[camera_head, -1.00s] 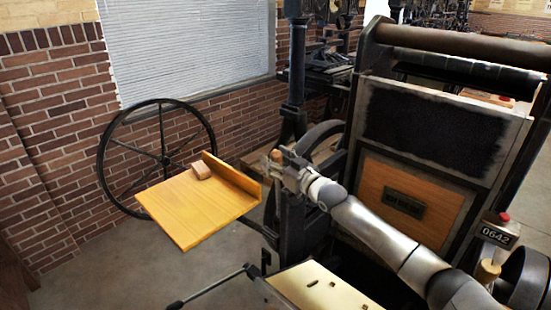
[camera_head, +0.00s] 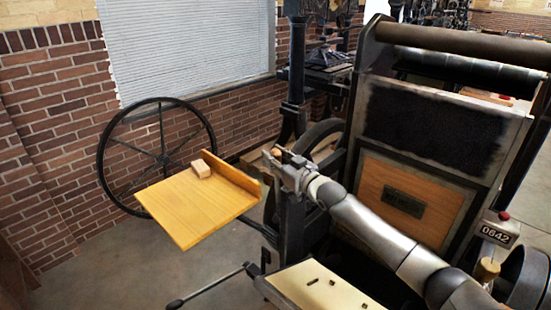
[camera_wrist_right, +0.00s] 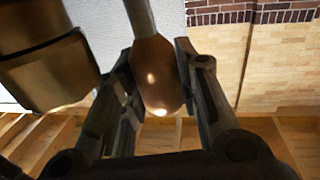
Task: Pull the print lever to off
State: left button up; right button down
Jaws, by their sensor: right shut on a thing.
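The press (camera_head: 410,130) stands at the right, with a dark flat panel and a wooden panel below it. My right gripper (camera_head: 277,158) is beside the press's upright, just right of the yellow wooden board. In the right wrist view, its fingers (camera_wrist_right: 155,85) are on both sides of a brown, egg-shaped wooden knob (camera_wrist_right: 157,75) on a thin metal rod (camera_wrist_right: 139,17). The gripper is shut on this knob, which looks like the print lever's handle. In the head view the lever is mostly hidden by the gripper. My left gripper is not in view.
A large spoked wheel (camera_head: 163,160) stands by the brick wall. A black rod (camera_head: 215,285) extends low in front. A counter reading 0642 (camera_head: 496,235) is at the right.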

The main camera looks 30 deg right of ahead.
jog(key=s+a+f+n+b, duration=0.2)
jog(key=a+f+n, duration=0.2)
jog(key=a, duration=0.4)
jog(key=s+a+f+n+t+y+b, duration=0.1)
jog(key=s+a+f+n, duration=0.2)
jog(key=a, duration=0.5)
jog(key=shift+s+f+n+b, duration=0.35)
jog(key=shift+f+n, duration=0.35)
jog(key=shift+n, duration=0.2)
jog(key=shift+a+f, duration=0.1)
jog(key=shift+f, duration=0.05)
jog(key=c, duration=1.1)
grip_release()
jog(key=shift+r, duration=0.3)
